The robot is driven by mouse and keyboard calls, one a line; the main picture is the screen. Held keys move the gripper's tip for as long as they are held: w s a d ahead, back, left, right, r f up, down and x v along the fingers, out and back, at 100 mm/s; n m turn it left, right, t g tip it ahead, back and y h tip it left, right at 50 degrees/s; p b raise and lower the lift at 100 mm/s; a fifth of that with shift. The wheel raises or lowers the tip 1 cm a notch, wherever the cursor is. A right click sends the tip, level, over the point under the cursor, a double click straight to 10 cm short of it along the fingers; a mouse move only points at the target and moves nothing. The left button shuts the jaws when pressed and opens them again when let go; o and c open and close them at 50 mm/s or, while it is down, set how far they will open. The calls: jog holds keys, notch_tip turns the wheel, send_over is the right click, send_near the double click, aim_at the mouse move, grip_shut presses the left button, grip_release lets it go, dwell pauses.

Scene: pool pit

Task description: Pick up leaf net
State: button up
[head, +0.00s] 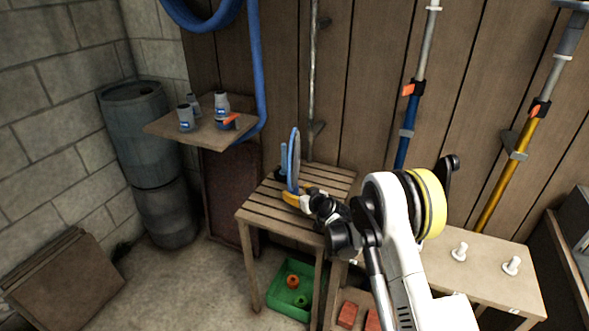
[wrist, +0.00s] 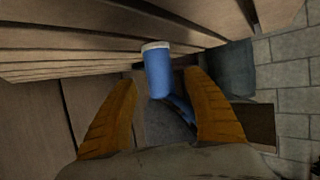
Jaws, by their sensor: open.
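The leaf net (head: 294,160) appears as a blue-rimmed, thin hoop seen nearly edge-on, upright above the slatted wooden table (head: 262,213). My gripper (head: 300,195) is low over the table, right by the base of the net. In the wrist view my orange fingers (wrist: 163,105) are spread apart. A blue cylinder with a pale end (wrist: 158,72), probably the net's handle, shows between and beyond the fingertips, with a gap on both sides. More blue shows behind it, partly hidden by my right finger. I cannot tell whether any finger touches the net.
A small shelf (head: 160,132) with several bottles is on the left, near a blue barrel (head: 138,117). A green crate (head: 265,297) sits under the table. Poles lean on the plank wall. A bench (head: 490,285) with white fittings is on the right.

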aim_at(294, 169)
jog(key=shift+x, duration=1.2)
jog(key=shift+s, duration=0.1)
grip_shut()
notch_tip(294, 169, up, 9)
jog(key=p, duration=0.3)
jog(key=shift+p, duration=0.35)
jog(key=shift+r, duration=0.5)
